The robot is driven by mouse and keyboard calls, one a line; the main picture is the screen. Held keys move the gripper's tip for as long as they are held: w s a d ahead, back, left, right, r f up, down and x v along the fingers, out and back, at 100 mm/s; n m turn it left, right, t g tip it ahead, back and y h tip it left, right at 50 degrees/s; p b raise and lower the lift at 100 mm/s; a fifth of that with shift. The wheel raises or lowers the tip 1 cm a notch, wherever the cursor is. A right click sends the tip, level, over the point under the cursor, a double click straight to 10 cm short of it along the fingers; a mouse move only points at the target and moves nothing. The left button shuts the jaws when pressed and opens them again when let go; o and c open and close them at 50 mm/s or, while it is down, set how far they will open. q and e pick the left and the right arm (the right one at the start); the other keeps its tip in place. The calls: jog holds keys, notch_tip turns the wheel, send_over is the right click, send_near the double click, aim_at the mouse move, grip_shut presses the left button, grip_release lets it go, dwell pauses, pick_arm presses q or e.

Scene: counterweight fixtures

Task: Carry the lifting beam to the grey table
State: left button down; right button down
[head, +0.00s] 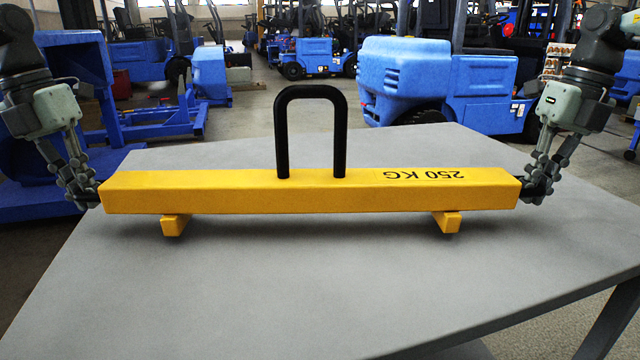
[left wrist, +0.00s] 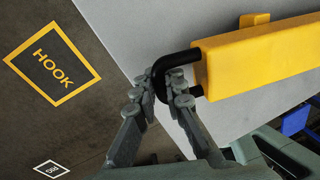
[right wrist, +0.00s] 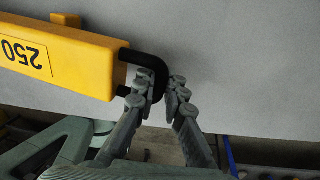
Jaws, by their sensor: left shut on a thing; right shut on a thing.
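The lifting beam (head: 310,194) is a long yellow bar with a black hoop on top and "250 KG" printed on it, upside down in the head view. It is level over the grey table (head: 300,290), with two yellow feet below; I cannot tell whether they touch the top. My left gripper (head: 88,192) is shut on the black handle at the beam's left end, seen in the left wrist view (left wrist: 165,80). My right gripper (head: 540,185) is shut on the black handle at the right end, seen in the right wrist view (right wrist: 158,75).
Blue forklifts (head: 440,80) and blue machine frames stand on the floor behind the table. The tabletop in front of the beam is bare. The left wrist view shows a floor marking reading "HOOK" (left wrist: 50,62) beside the table edge.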

pick_arm(q)
jog(key=shift+f, duration=0.6)
pick_arm(e)
jog(key=shift+f, duration=0.6)
pick_arm(q)
jog(key=c, duration=2.1)
grip_release()
jog(key=shift+f, duration=0.25)
pick_arm(e)
jog(key=c, duration=2.1)
grip_release()
jog(key=shift+f, duration=0.25)
pick_arm(q)
jog(key=o, duration=0.5)
pick_arm(e)
jog(key=o, duration=0.5)
pick_arm(q)
jog(key=shift+r, duration=0.15)
pick_arm(e)
jog(key=shift+r, duration=0.1)
jog(key=shift+r, duration=0.2)
pick_arm(q)
notch_tip(320, 180, up, 12)
jog(key=a, duration=0.2)
jog(key=shift+a+f, duration=0.2)
pick_arm(e)
notch_tip(320, 180, up, 11)
jog(key=d, duration=0.2)
jog(key=shift+d+r, duration=0.2)
jog(key=shift+s, duration=0.1)
